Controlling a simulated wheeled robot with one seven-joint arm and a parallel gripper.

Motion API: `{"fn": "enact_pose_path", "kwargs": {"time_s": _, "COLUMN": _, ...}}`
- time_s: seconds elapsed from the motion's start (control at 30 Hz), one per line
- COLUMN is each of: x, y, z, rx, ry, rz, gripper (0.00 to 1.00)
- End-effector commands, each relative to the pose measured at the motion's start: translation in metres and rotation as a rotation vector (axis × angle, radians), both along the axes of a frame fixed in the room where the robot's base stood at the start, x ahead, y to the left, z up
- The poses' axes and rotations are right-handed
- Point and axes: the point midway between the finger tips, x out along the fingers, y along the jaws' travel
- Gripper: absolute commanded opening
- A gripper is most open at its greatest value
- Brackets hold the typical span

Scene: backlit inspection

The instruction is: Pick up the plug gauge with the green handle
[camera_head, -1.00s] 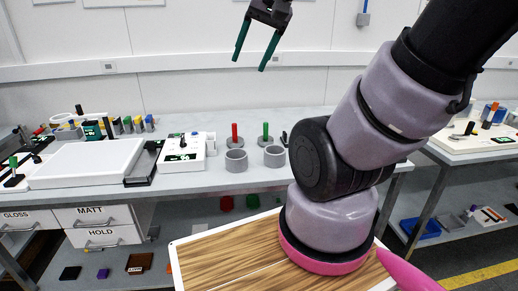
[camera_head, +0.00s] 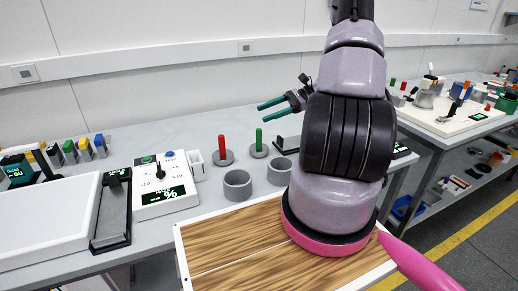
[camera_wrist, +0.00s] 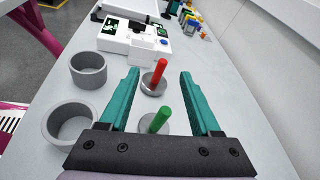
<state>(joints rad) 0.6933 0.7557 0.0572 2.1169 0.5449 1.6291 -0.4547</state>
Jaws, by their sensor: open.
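The plug gauge with the green handle (camera_head: 259,141) stands upright on its grey disc base on the bench, right of the plug gauge with the red handle (camera_head: 222,150). My gripper (camera_head: 261,113) is open and empty, above and behind the green-handled gauge in the head view. In the wrist view, the green-handled gauge (camera_wrist: 160,119) shows low between the two teal fingers of my gripper (camera_wrist: 161,75), close to the palm. The red-handled gauge (camera_wrist: 157,75) stands farther out, also between the fingers in the picture. The lower part of the green gauge's base is hidden by my palm.
Two grey rings, one at left (camera_head: 238,185) and one at right (camera_head: 281,169), stand in front of the gauges. A white meter box (camera_head: 163,186) is to the left. The wall (camera_head: 150,80) rises behind the bench. A wooden-topped surface (camera_head: 225,245) is in front.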

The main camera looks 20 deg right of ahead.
Motion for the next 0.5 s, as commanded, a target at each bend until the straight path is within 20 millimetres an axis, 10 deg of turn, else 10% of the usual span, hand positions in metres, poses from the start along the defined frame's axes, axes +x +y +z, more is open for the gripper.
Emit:
{"fn": "enact_pose_path", "kwargs": {"time_s": 0.2, "x": 0.006, "y": -0.037, "z": -0.069, "rx": 0.246, "ry": 0.083, "rz": -0.239, "gripper": 0.64}}
{"fn": "enact_pose_path", "kwargs": {"time_s": 0.5, "x": 0.009, "y": -0.049, "z": -0.105, "rx": 0.367, "ry": 0.109, "rz": -0.372, "gripper": 0.64}}
